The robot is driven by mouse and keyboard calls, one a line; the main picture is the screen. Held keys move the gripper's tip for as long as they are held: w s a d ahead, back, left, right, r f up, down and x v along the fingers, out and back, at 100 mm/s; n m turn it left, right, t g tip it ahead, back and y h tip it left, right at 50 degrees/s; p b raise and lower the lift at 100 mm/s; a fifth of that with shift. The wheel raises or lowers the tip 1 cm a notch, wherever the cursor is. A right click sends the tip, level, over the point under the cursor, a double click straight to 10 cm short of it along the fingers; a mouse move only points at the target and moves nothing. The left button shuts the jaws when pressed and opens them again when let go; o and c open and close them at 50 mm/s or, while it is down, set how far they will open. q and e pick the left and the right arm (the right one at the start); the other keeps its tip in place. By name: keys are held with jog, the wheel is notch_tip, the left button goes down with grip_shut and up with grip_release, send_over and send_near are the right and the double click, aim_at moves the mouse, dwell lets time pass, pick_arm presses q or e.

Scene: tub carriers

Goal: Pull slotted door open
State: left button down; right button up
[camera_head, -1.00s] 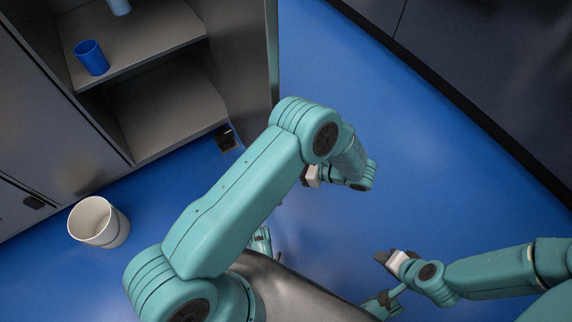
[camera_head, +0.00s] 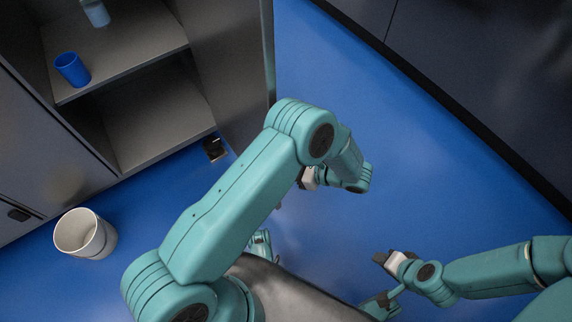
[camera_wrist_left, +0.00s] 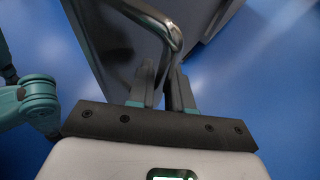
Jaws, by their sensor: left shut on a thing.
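The door (camera_head: 228,65) stands swung out from the cabinet, its inner face grey and its far edge thin and upright. In the left wrist view a bent metal bar handle (camera_wrist_left: 158,18) runs down the door panel (camera_wrist_left: 105,45) to my fingers. My left gripper (camera_wrist_left: 167,88) is shut on this handle. In the head view my left gripper (camera_head: 303,179) is mostly hidden by its arm, and the handle is not clear. My right gripper (camera_head: 383,258) is over the floor at the lower right, away from the door; its finger gap is unclear.
The open cabinet shelf (camera_head: 120,58) bears a blue cup (camera_head: 72,69) and a light blue cup (camera_head: 96,12). A white bucket (camera_head: 85,234) stands on the floor by the cabinet front. Dark cabinets (camera_head: 470,65) line the upper right. Blue floor (camera_head: 400,150) is clear between.

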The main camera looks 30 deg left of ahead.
pick_arm(q)
jog(key=shift+s, duration=0.1)
jog(key=c, duration=1.1)
grip_release()
pick_arm(e)
jog(key=shift+s, duration=0.1)
pick_arm(q)
jog(key=shift+d, duration=0.1)
jog(key=p+v, duration=0.3)
jog(key=v, duration=0.9)
pick_arm(e)
jog(key=r, duration=0.1)
jog(key=s+r, duration=0.1)
jog(key=s+r+g, duration=0.1)
jog(key=shift+s+a, duration=0.1)
jog(key=shift+a, duration=0.15)
